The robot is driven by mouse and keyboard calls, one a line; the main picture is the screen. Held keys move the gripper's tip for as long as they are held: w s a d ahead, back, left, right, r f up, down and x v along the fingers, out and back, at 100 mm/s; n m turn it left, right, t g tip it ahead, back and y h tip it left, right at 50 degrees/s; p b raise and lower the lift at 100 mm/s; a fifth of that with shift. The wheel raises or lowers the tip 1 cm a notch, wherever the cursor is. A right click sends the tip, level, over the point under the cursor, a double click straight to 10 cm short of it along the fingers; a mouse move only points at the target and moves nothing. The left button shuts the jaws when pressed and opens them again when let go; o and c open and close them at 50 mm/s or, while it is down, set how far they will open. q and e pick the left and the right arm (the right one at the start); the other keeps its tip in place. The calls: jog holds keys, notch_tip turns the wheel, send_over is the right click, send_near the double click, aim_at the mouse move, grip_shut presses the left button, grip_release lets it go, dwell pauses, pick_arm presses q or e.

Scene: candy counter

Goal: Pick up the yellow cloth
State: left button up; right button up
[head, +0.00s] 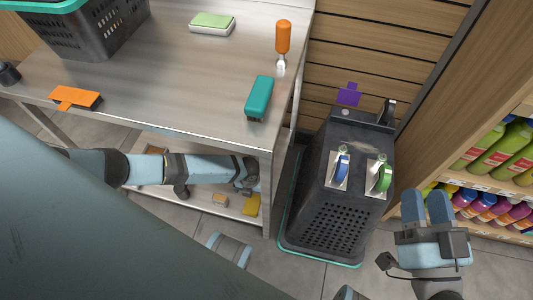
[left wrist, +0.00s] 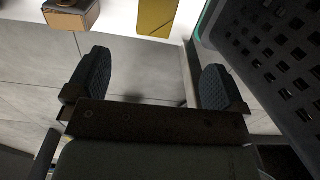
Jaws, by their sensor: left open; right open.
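The yellow cloth (head: 251,204) lies on the lower shelf of the metal table, near the shelf's right end. In the left wrist view the cloth (left wrist: 157,17) is at the top, flat and close to the shelf edge. My left gripper (head: 247,180) reaches under the tabletop, just above the cloth in the head view, partly hidden. In the left wrist view its fingers (left wrist: 152,82) are wide apart with nothing between them, and the cloth is beyond them. My right gripper (head: 427,207) is open and empty at the right, in front of the bottle shelves.
A small cardboard box (head: 220,199) is on the lower shelf, left of the cloth. A dark bin with a teal base (head: 320,259) stands close right of the table. The tabletop (head: 165,90) holds a basket (head: 95,40), brushes and a sponge (head: 212,24).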

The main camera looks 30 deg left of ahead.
pick_arm(q)
jog(key=b, duration=0.4)
send_over(252, 204)
jog(key=f, duration=0.8)
jog(key=shift+w+d+f, duration=0.15)
jog(key=shift+w+f, duration=0.2)
jog(key=f+b, duration=0.2)
jog(key=f, duration=0.1)
jog(key=f+b, duration=0.1)
jog(key=f, duration=0.1)
jog(key=shift+s, duration=0.3)
jog(key=shift+f, duration=0.15)
pick_arm(e)
notch_tip(252, 204, down, 9)
jog(key=w+n+g, duration=0.1)
jog(key=g, duration=0.2)
jog(key=shift+a, duration=0.15)
pick_arm(q)
jog(key=c, duration=1)
